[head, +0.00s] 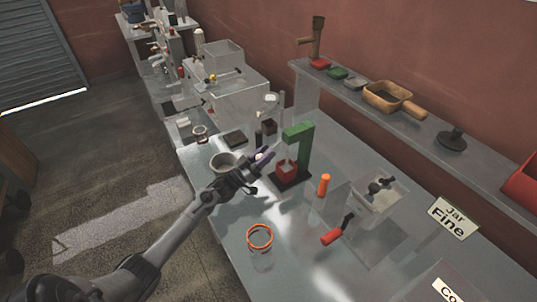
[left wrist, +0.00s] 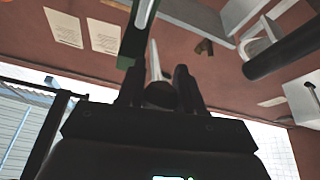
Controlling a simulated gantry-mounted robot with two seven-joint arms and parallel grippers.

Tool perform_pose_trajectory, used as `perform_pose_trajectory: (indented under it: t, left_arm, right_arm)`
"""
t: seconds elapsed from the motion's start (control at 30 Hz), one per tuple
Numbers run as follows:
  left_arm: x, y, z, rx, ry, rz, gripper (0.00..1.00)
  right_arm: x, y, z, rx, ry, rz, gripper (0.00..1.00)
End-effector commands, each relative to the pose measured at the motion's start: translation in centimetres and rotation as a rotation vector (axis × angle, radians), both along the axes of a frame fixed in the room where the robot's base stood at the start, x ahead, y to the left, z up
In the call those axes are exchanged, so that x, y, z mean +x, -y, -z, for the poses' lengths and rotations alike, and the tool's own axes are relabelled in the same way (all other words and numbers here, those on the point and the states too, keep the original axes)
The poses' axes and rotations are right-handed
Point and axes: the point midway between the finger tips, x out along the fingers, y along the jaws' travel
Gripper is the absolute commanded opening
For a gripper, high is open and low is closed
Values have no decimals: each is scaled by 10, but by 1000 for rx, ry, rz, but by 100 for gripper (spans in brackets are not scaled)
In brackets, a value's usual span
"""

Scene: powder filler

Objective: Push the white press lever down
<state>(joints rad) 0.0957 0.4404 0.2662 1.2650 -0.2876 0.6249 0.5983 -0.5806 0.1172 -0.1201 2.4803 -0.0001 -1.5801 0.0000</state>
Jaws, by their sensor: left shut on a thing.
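The green press (head: 297,143) stands on a dark base on the bench, with a red part (head: 287,168) low in its frame. Its green body also shows at the top of the left wrist view (left wrist: 131,40). My left gripper (head: 262,157) is just left of the press, at about the height of its upper part. In the left wrist view, the fingers (left wrist: 160,88) are closed around a shadowed brownish end, and the pale bar of the white press lever (left wrist: 154,60) runs away from between them. The lever is mostly hidden in the head view. My right gripper is out of view.
A grey bowl (head: 222,162) sits close beside my left gripper. An orange cylinder (head: 323,184), a clear-bodied device with a red handle (head: 331,236) and an orange-rimmed jar (head: 260,237) stand nearer. A shelf (head: 420,140) runs along the wall behind.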

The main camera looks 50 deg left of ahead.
Motion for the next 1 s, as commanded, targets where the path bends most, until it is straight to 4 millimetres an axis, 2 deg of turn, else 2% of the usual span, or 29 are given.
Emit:
perform_pose_trajectory:
  t: [0.2,0.23,0.37,0.77,1.0]
  left_arm:
    - [1,2,3,-2,-7,4,0]
    - [1,2,3,-2,-7,4,37]
    - [1,2,2,-1,-5,3,57]
    - [-4,1,3,-1,-3,2,58]
    - [-31,-2,16,-2,-6,4,58]
  right_arm:
    - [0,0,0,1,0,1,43]
    - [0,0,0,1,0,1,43]
    - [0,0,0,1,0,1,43]
    - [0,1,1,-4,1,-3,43]
    - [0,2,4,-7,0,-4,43]
